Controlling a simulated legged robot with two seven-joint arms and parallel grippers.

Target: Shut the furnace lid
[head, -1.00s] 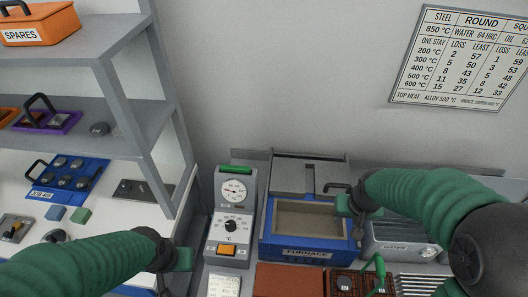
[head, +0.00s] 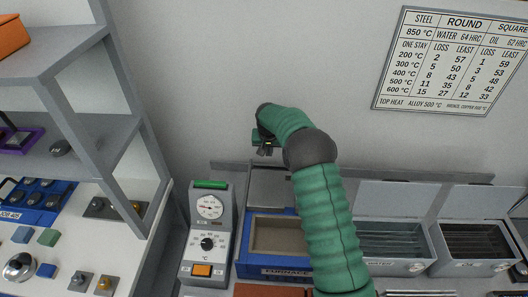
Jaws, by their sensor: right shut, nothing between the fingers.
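The blue furnace (head: 243,268) stands at the bottom centre, its tan chamber (head: 275,236) open at the top. Its grey lid (head: 268,190) is raised behind the chamber, partly hidden by my right arm. My right gripper (head: 266,148) is shut and empty, above the raised lid in the picture and in front of the wall. I cannot tell how far it is from the lid in depth. My left gripper is out of view.
A control unit with a dial (head: 209,206) stands left of the furnace. The water tank (head: 400,268) and oil tank (head: 478,266) are open on the right. A grey shelf unit (head: 105,130) stands at left. A chart (head: 455,62) hangs on the wall.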

